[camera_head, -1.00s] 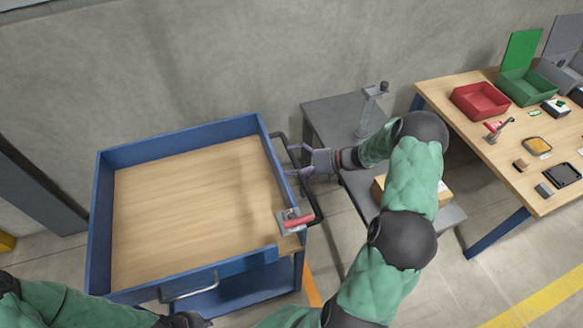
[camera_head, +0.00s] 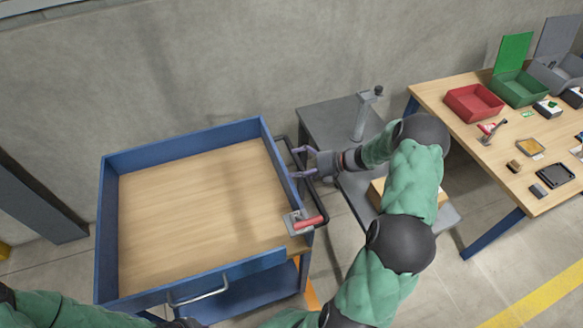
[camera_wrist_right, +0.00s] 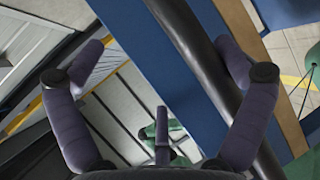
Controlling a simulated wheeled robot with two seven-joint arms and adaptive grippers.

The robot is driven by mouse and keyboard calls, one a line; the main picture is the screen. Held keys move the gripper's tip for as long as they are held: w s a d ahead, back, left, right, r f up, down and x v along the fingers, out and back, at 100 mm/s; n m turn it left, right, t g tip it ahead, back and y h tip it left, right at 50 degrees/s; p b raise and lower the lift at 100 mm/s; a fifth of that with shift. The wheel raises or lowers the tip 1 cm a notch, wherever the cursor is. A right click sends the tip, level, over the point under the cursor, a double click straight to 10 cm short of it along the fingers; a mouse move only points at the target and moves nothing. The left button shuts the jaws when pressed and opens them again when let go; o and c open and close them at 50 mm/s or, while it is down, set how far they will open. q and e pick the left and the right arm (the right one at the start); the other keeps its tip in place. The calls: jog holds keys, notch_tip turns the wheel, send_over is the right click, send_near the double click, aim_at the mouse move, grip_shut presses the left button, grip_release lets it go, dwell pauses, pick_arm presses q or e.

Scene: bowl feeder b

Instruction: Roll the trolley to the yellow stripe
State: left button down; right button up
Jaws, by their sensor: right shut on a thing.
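The trolley (camera_head: 108,235) is a blue-rimmed cart with a wooden top, standing by the wall at the left of the head view. A black push bar (camera_head: 322,200) runs along its right side, with a red-handled clamp (camera_head: 305,222) at its front right corner. My right gripper (camera_head: 298,162) is shut on this bar; in the right wrist view its fingers lie either side of the dark bar (camera_wrist_right: 190,45). The yellow stripe (camera_head: 540,300) crosses the floor at the lower right. My left arm enters at the bottom left; its gripper does not show.
A grey stepped table (camera_head: 325,120) with a post stands close to the trolley's right. A wooden bench (camera_head: 475,160) with bins, a red one (camera_head: 474,102) among them, stands further right. An orange floor mark (camera_head: 312,296) shows beside the trolley. Open floor lies at the lower right.

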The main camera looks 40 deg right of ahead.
jog(key=shift+r+v, duration=0.2)
jog(key=shift+v, duration=1.05)
jog(key=shift+s+d+r, duration=0.2)
jog(key=shift+s+r, duration=0.05)
jog(key=shift+s, duration=0.25)
jog(key=shift+s+d+r, duration=0.2)
jog(key=shift+s, duration=0.35)
jog(key=shift+p+v, duration=0.4)
jog(key=shift+v, duration=0.55)
jog(key=shift+s+d+r, duration=0.15)
jog(key=shift+s+d, duration=0.05)
jog(key=c, duration=0.4)
pick_arm(q)
jog(key=shift+s+a+r, duration=0.15)
jog(key=shift+s+r, duration=0.2)
jog(key=shift+r, duration=0.45)
pick_arm(e)
jog(key=shift+o, duration=0.2)
jog(key=shift+s+d, duration=1.1)
jog(key=shift+d, duration=0.15)
pick_arm(q)
jog(key=shift+r, duration=0.1)
